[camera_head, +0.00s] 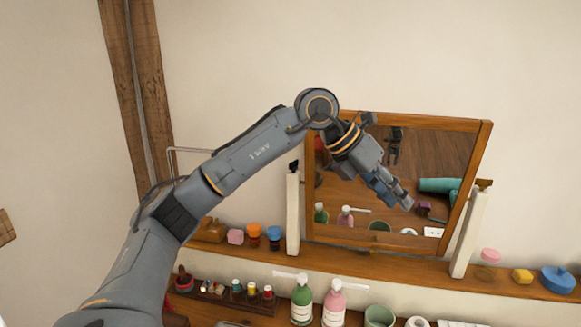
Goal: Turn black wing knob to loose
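A wood-framed tilting mirror (400,120) stands between two white posts on a wooden shelf. A dark brown knob (484,183) sits on top of the right post (470,235). My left gripper (402,198) hangs in front of the mirror glass, to the right of the black knob and apart from it. Its fingers are small and angled, so whether they are open or shut is unclear. My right gripper is not in view.
My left arm crosses the left and middle of the view. Green (301,302) and pink (333,305) pump bottles stand below, near a green cup (379,316).

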